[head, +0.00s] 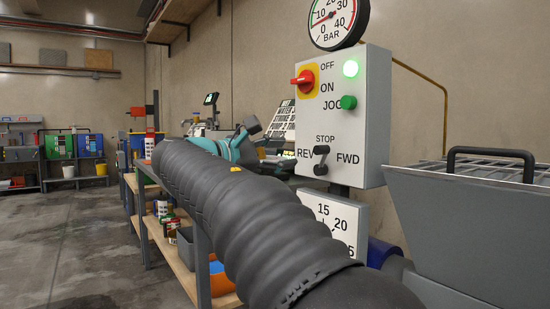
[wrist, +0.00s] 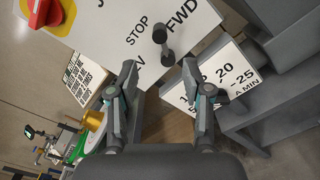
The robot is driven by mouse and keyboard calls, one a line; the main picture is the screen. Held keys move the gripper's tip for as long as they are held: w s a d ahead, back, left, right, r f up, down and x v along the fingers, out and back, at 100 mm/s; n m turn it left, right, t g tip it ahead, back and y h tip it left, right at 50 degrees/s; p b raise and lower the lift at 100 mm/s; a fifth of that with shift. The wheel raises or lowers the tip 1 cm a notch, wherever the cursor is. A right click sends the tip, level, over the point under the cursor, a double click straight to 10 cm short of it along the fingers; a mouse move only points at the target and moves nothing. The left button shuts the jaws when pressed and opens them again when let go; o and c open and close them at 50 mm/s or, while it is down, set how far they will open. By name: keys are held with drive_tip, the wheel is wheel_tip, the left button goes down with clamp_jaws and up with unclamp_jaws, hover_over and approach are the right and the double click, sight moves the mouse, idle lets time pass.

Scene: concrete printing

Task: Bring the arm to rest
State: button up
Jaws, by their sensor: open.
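My gripper (wrist: 165,85) is open and empty in the wrist view, its two fingers spread apart in front of the grey control box (wrist: 105,30). The box also shows in the head view (head: 370,120), with a red rotary switch (head: 302,81) on a yellow plate, a lit green lamp (head: 350,69), a green button (head: 348,102) and a black lever (head: 321,160) between REV and FWD. The lever (wrist: 160,38) stands beyond the fingers in the wrist view, apart from them. In the head view my dark ribbed arm covers the middle and hides my fingers.
A pressure gauge (head: 338,20) sits above the box. A numbered dial plate (head: 335,218) is below it. A grey hopper with a grate (head: 470,225) stands at the right. A bench with wooden shelves (head: 170,262) is behind my arm. The floor (head: 70,250) at left is clear.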

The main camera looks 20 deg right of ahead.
drive_tip(key=a+f+m+t+y, duration=0.1)
drive_tip(key=a+f+y, duration=0.25)
drive_tip(key=f, duration=0.75)
drive_tip(key=a+f+m+t+y, duration=0.15)
drive_tip(key=f+y, duration=0.35)
drive_tip(key=f, duration=0.6)
drive_tip(key=s+a+f+m+y+p, duration=0.1)
drive_tip(key=s+a+f+m+y, duration=0.1)
drive_tip(key=s, duration=0.6)
drive_tip(key=s+a+f+m+y+p, duration=0.1)
drive_tip(key=s+a+f+m+y, duration=0.2)
drive_tip(key=s+f, duration=0.3)
drive_tip(key=s+a+f+m+y+p, duration=0.2)
drive_tip(key=s+a+f+m+y, duration=0.1)
drive_tip(key=s, duration=0.7)
drive_tip(key=shift+s+a+f+y, duration=0.4)
drive_tip(key=shift+f+y, duration=0.15)
drive_tip(key=shift+f, duration=0.4)
drive_tip(key=shift+s+d+r, duration=0.1)
drive_tip(key=shift+d+r, duration=0.15)
drive_tip(key=shift+r, duration=0.1)
drive_tip(key=shift+c, duration=0.2)
